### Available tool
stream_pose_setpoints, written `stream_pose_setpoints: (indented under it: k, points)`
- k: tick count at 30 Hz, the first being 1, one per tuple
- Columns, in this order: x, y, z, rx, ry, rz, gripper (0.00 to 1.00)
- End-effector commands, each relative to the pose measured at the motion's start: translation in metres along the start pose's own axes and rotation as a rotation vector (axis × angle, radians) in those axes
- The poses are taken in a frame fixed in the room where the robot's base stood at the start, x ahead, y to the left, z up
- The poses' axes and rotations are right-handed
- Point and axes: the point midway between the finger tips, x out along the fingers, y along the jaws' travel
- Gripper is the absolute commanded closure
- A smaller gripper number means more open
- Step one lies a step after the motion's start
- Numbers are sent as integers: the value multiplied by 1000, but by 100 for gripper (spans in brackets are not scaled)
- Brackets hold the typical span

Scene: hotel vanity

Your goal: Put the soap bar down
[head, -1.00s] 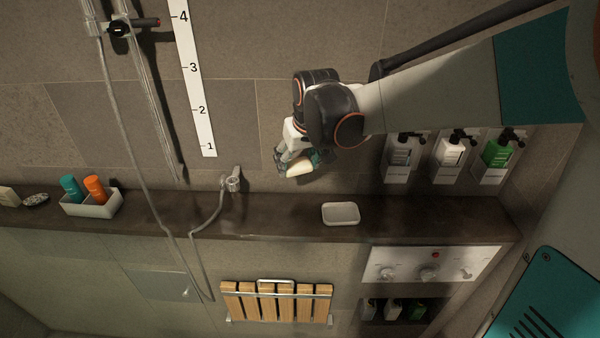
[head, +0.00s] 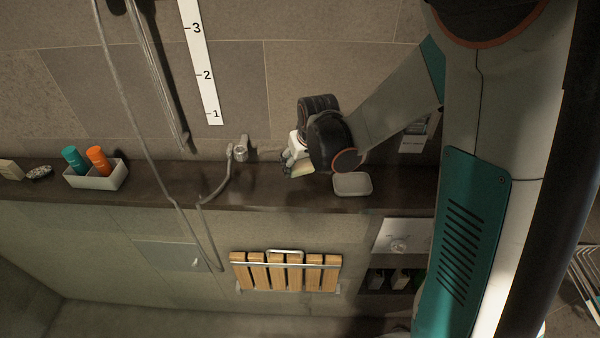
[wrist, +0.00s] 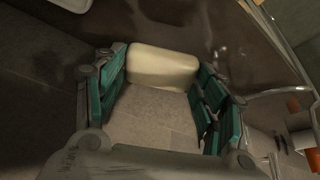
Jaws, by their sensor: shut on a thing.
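The cream soap bar (wrist: 162,68) is between the teal-padded fingers of my gripper (wrist: 160,95) in the wrist view. In the head view my gripper (head: 291,165) is low over the dark counter (head: 240,188), and the soap bar (head: 302,170) shows pale at its fingertips. My gripper is shut on the soap bar. A white soap dish (head: 353,184) sits on the counter just to the right of the gripper, apart from the soap. Whether the soap touches the counter, I cannot tell.
A shower hose and holder (head: 240,150) stand to the left of my gripper. Farther left is a white caddy (head: 98,178) with a teal bottle (head: 75,160) and an orange bottle (head: 98,160). A wooden slatted seat (head: 286,272) is below.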

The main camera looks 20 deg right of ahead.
Motion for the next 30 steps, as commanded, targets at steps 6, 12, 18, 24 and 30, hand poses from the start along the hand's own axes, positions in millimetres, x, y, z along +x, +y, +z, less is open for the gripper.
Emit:
stream_pose_setpoints:
  k: [6, 12, 18, 24, 30]
  points:
    - [16, 0, 6, 0, 0, 0, 74]
    - [37, 0, 15, 0, 0, 0, 74]
    - [50, 0, 20, 0, 0, 0, 74]
    - [50, 0, 21, 0, 0, 0, 74]
    - [53, 0, 22, 0, 0, 0, 26]
